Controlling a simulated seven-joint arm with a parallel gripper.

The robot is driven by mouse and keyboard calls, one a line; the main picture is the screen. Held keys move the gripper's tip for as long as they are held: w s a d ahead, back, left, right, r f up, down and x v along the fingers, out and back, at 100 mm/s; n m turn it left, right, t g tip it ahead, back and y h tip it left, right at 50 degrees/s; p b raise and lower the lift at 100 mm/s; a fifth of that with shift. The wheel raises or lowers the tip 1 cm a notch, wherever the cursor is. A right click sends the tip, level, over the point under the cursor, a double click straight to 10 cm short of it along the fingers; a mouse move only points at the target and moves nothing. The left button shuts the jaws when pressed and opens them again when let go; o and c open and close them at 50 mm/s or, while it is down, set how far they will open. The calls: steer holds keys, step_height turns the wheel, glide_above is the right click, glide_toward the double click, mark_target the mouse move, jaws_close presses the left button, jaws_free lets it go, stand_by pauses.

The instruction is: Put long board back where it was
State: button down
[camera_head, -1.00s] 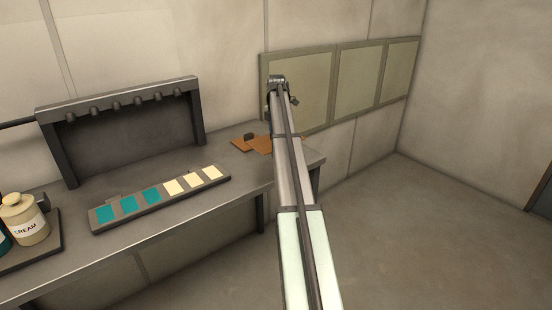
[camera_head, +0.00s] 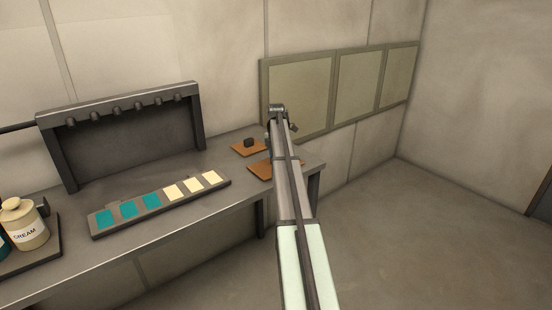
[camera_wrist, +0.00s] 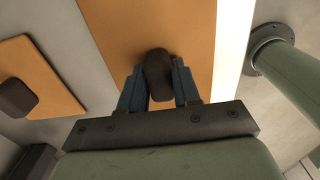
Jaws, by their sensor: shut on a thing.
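An orange-brown board (camera_wrist: 190,25) with a dark knob (camera_wrist: 157,68) fills the top middle of the wrist view. My gripper (camera_wrist: 158,82) is shut on this knob, one finger on each side. In the head view, part of the held board (camera_head: 261,169) shows left of my arm at the right end of the counter; my arm hides the rest and the fingers. A second orange-brown board (camera_head: 244,150) with a dark knob lies behind it, apart from it. It also shows in the wrist view (camera_wrist: 48,70) at left. I cannot tell whether the held board touches the counter.
The grey counter (camera_head: 215,212) carries a strip with teal and cream squares (camera_head: 160,204), a dark rack with pegs (camera_head: 125,135) and, at far left, a tray with a CREAM jar (camera_head: 27,228). Framed panels (camera_head: 300,92) hang on the wall behind. Clear counter lies between strip and boards.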

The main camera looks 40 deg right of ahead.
steer(key=shift+f, duration=0.15)
steer(key=c, duration=0.8)
jaws_free()
step_height(320, 180, up, 12)
stand_by(0.4)
